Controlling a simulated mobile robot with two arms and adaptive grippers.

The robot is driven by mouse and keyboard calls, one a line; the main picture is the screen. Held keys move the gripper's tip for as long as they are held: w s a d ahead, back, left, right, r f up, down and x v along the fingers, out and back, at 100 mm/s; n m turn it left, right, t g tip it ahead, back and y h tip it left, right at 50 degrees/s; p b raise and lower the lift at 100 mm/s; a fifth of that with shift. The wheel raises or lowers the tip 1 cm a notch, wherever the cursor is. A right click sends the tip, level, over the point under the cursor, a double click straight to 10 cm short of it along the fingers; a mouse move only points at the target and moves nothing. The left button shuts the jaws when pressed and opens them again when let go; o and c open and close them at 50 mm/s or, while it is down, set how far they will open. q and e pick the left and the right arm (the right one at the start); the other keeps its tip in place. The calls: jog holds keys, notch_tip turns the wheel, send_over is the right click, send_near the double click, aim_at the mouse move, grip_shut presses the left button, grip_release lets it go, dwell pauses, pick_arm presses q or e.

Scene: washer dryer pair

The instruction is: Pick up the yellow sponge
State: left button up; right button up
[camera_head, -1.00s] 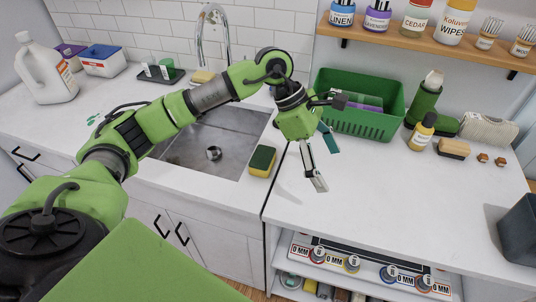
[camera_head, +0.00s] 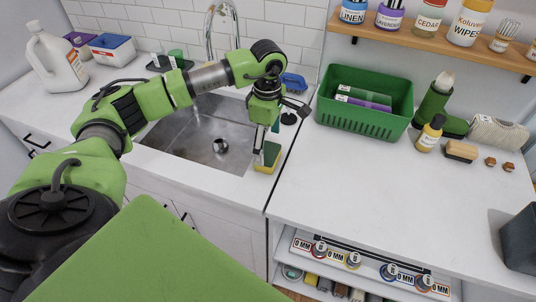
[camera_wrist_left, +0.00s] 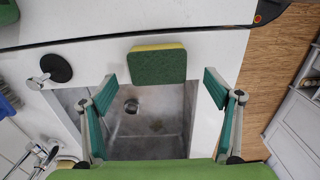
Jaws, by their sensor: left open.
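The yellow sponge (camera_head: 270,158) with a dark green scouring top lies on the white counter at the right edge of the sink. In the wrist view the sponge (camera_wrist_left: 157,66) lies between and just beyond the two fingertips, green side facing the camera. My left gripper (camera_head: 266,138) points down close above the sponge, and one finger partly covers it. In the wrist view the gripper (camera_wrist_left: 162,90) is wide open and empty, with teal pads on either side. I cannot tell whether a finger touches the sponge. My right gripper is not in view.
The sink (camera_head: 205,140) opens left of the sponge, with a faucet (camera_head: 212,35) behind. A green basket (camera_head: 365,118) stands right of the gripper. A black stopper (camera_head: 289,118) and a blue brush (camera_head: 293,82) lie behind it. The right counter's front is clear.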

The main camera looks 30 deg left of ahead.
aim_at(268, 152)
pick_arm(q)
jog(key=shift+f+p, duration=0.25)
jog(key=shift+p, duration=0.05)
notch_tip(268, 152, down, 3)
jog(key=shift+w+f+p, duration=0.1)
jog(key=shift+f+p, duration=0.1)
jog(key=shift+p, duration=0.8)
jog(key=shift+w+f, duration=0.1)
jog(key=shift+f, duration=0.55)
jog(key=c, duration=0.8)
